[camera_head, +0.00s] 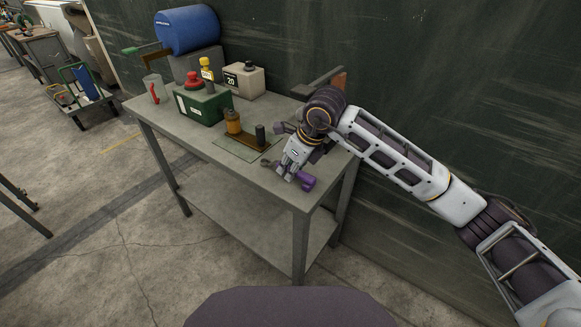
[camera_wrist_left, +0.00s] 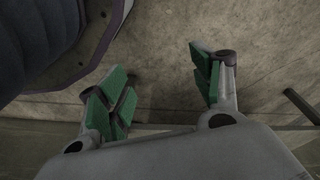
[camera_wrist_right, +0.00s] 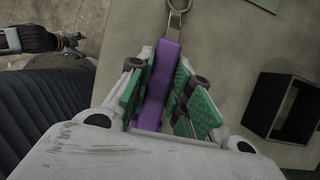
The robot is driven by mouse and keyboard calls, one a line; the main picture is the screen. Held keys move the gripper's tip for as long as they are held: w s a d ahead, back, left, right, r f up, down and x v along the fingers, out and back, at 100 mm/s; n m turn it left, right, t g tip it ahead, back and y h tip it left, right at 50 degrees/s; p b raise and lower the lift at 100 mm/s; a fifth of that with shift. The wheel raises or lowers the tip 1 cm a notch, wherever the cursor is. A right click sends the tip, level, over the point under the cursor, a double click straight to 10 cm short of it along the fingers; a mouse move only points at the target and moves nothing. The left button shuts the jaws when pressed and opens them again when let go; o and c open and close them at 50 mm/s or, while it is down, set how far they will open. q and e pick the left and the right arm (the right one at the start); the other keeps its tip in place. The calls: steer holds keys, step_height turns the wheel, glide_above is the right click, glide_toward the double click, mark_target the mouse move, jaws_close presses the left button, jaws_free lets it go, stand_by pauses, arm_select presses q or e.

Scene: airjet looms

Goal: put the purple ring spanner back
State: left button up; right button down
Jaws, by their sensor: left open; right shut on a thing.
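The purple ring spanner (camera_wrist_right: 160,85) is between the green-padded fingers of my right gripper (camera_wrist_right: 165,95). Its purple handle lies along the fingers, and its grey metal shank and ring point away, with the ring cut by the top edge of the right wrist view. In the head view the purple handle (camera_head: 306,181) shows beside my right gripper (camera_head: 290,170), over the near right part of the grey table (camera_head: 240,177). I cannot tell whether the spanner touches the table. My left gripper (camera_wrist_left: 160,82) is open and empty, with concrete floor behind it.
A dark open box (camera_wrist_right: 285,108) stands to the right in the right wrist view. A dark green wall (camera_head: 440,80) rises behind.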

steer(key=c, duration=1.3)
jaws_free()
arm_select(q)
steer(key=shift+d+r, duration=0.1)
steer(key=shift+r, duration=0.2)
steer(key=shift+s+f, duration=0.2)
steer(key=shift+f, duration=0.05)
steer(key=shift+f, duration=0.1)
arm_select(e)
steer(key=shift+f, duration=0.1)
arm_select(q)
steer(key=f, duration=0.1)
steer(key=a+f+p, duration=0.1)
steer(key=f, duration=0.1)
steer(key=shift+s+a+f+p, duration=0.1)
steer(key=shift+a+f+p, duration=0.2)
steer(key=shift+f, duration=0.1)
arm_select(e)
steer(key=v, duration=1.3)
steer(key=shift+d+r, duration=0.3)
steer(key=shift+r, duration=0.1)
arm_select(q)
steer(key=shift+s, duration=0.2)
arm_select(e)
steer(key=shift+w, duration=0.15)
